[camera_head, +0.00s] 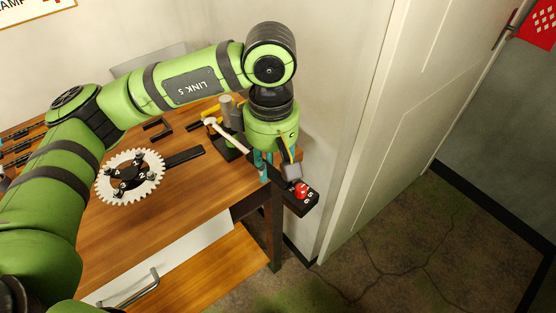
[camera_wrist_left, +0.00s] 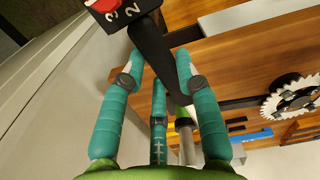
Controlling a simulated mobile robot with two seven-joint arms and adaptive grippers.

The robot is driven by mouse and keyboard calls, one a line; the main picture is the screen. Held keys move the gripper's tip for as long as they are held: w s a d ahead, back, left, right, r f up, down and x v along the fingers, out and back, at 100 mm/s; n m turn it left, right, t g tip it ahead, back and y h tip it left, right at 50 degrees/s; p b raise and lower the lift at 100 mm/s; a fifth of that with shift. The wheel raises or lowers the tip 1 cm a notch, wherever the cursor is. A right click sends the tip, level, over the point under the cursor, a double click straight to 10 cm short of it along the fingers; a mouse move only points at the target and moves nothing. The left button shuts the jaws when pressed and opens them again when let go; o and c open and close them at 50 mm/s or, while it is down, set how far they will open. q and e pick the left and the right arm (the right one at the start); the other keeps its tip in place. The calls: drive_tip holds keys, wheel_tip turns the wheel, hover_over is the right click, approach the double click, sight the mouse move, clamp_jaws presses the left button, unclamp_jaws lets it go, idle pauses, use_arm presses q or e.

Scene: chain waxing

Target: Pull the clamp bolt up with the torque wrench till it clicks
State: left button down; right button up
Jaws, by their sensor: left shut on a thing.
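My left gripper (camera_head: 280,172) reaches down at the table's right corner. In the left wrist view its teal fingers (camera_wrist_left: 159,68) are on either side of a dark bar (camera_wrist_left: 152,42) and shut on it. The bar meets a black block with white digits (camera_wrist_left: 118,12). That block shows in the head view with a red knob (camera_head: 301,190) on top. I cannot tell whether this bar is the torque wrench. The clamp bolt cannot be made out. My right gripper is not in view.
A toothed chainring (camera_head: 104,188) with a dark arm lies on the wooden table (camera_head: 190,205). A pale-handled tool (camera_head: 226,135) and small items lie close behind the gripper. A wall and a white door (camera_head: 385,130) stand to the right. Bare floor lies below.

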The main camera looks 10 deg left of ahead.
use_arm(q)
drive_tip(key=shift+s+a, duration=0.1)
drive_tip(key=shift+s, duration=0.15)
drive_tip(key=shift+s+a+m+b, duration=0.4)
drive_tip(key=shift+s+m+b, duration=0.15)
drive_tip(key=shift+s+b, duration=0.05)
drive_tip(key=shift+s+a+m+b, duration=0.4)
drive_tip(key=shift+s+m+b, duration=0.15)
